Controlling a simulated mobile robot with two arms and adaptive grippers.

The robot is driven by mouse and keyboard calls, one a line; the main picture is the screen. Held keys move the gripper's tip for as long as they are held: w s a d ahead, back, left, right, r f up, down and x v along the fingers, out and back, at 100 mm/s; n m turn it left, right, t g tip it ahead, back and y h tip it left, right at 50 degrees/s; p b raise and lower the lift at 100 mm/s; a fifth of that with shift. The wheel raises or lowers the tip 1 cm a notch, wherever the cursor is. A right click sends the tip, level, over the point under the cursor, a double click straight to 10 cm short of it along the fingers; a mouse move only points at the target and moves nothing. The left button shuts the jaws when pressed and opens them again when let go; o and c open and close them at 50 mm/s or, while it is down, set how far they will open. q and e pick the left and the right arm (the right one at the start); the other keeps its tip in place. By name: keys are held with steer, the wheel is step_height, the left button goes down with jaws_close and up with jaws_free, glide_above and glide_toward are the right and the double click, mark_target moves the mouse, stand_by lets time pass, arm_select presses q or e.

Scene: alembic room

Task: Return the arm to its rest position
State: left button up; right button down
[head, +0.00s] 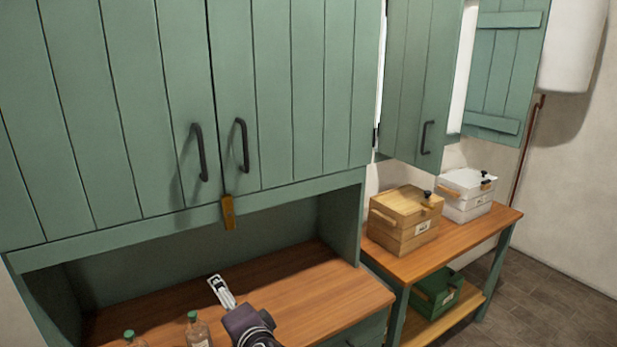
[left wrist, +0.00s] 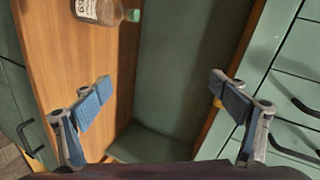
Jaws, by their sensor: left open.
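My left gripper (head: 221,292) is above the wooden counter of the green cabinet, below its upper doors. In the left wrist view its two blue-padded fingers (left wrist: 155,98) are spread wide apart with nothing between them. The dark wrist covers part of the counter in the head view. My right gripper is in neither view.
Bottles with green caps stand on the counter (head: 325,295); one bottle (head: 198,331) is close to the left gripper, also in the left wrist view (left wrist: 98,11). A yellow-brown latch (head: 228,212) hangs below the closed doors. A wooden box (head: 404,220) and white box (head: 466,195) stand right.

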arm_select(q)
steer(key=s+a+f+n+g+h, duration=0.3)
steer(key=s+f+g, duration=0.1)
steer(key=s+f, duration=1)
steer(key=s+d+f+n+g+h, duration=0.2)
steer(key=s+h, duration=0.1)
steer(key=s, duration=0.8)
steer(key=s+d+f+n+g+h, duration=0.1)
steer(key=s+f+n+g+h, duration=0.15)
steer(key=s, duration=0.75)
step_height(320, 180, down, 33)
steer(key=s+m+b, duration=0.1)
steer(key=s+b, duration=0.1)
steer(key=b, duration=0.4)
steer(key=s+a+f+g+b, duration=0.2)
steer(key=s+a+f+b, duration=0.1)
steer(key=s+f, duration=1.4)
step_height(320, 180, down, 2)
steer(key=shift+f+y+b, duration=0.25)
steer(key=shift+y+b, duration=0.1)
steer(key=shift+b, duration=0.4)
